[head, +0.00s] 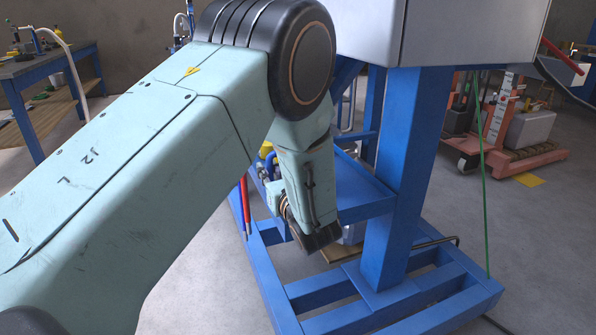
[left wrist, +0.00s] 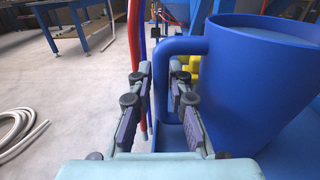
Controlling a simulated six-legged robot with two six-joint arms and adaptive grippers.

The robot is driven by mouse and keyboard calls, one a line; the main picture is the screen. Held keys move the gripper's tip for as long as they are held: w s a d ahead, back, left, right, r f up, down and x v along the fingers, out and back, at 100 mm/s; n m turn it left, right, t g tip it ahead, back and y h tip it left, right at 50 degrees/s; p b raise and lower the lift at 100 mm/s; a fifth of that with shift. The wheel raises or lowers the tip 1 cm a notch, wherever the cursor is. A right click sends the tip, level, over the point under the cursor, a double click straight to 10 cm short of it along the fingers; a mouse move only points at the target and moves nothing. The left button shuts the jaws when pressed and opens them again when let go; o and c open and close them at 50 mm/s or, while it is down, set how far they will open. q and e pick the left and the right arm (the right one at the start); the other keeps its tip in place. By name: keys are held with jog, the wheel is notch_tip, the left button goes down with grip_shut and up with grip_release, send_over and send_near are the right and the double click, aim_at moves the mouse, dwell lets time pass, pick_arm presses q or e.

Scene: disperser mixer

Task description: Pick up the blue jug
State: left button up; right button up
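The blue jug (left wrist: 250,85) stands large at the right of the left wrist view, upright, with its handle (left wrist: 165,100) toward the left. My left gripper (left wrist: 161,88) is open. Its fingers appear to either side of the upright part of the handle, with gaps visible; I cannot tell whether they touch it. The right finger overlaps the jug's side in the picture. In the head view my left arm covers the spot, and I cannot make out the jug clearly. My right gripper is in neither view.
A blue machine frame (head: 408,170) with a grey housing (head: 430,30) stands around the work spot. Red and blue hoses (left wrist: 135,40) hang beside the left finger. A workbench (head: 45,70) stands far left, an orange pallet truck (head: 500,150) far right.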

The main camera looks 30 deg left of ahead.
pick_arm(q)
jog(key=shift+w, duration=0.1)
grip_shut()
jog(key=shift+r, duration=0.1)
jog(key=shift+r+p, duration=2.25)
jog(key=shift+r, duration=2.8)
